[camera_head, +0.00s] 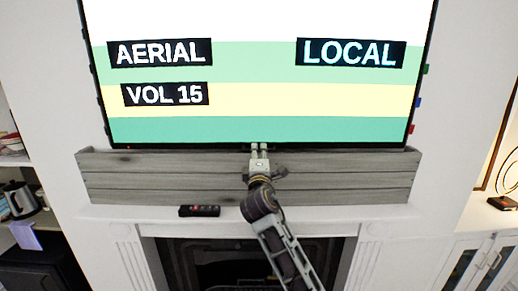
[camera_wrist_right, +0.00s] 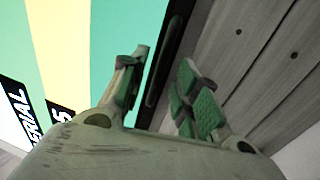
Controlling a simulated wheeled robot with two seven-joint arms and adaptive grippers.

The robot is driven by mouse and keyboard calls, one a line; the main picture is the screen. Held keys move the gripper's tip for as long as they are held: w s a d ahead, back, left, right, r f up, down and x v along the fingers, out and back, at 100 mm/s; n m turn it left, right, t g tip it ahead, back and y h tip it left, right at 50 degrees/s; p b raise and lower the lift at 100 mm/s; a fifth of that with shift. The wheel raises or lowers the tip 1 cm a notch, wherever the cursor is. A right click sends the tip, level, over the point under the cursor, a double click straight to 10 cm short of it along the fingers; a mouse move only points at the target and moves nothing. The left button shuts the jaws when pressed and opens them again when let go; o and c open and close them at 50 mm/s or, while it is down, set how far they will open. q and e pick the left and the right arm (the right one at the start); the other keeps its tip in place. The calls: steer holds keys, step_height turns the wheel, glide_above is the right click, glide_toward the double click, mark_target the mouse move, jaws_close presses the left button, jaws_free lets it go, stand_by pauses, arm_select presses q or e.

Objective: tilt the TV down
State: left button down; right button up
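The TV (camera_head: 259,64) is on above the grey wooden mantel beam, its lit screen showing "AERIAL", "LOCAL" and "VOL 15". My right gripper (camera_head: 260,149) is at the middle of the TV's bottom edge. In the right wrist view, the fingers of my right gripper (camera_wrist_right: 163,75) are apart. The dark bottom frame of the TV (camera_wrist_right: 166,60) runs between them, with one finger on the screen side and the other on the beam side. I cannot tell whether either finger touches the frame. My left gripper is not in view.
The grey beam (camera_head: 150,178) lies close under the TV. A dark remote (camera_head: 199,211) lies on the white mantel shelf (camera_head: 330,222), left of my right arm. The fireplace opening (camera_head: 215,262) is below. Shelves with a kettle (camera_head: 20,199) stand at left, a white cabinet (camera_head: 480,262) at right.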

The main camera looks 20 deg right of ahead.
mark_target(259, 150)
steer(key=shift+p+x, duration=0.35)
steer(key=shift+x, duration=1.2)
jaws_close()
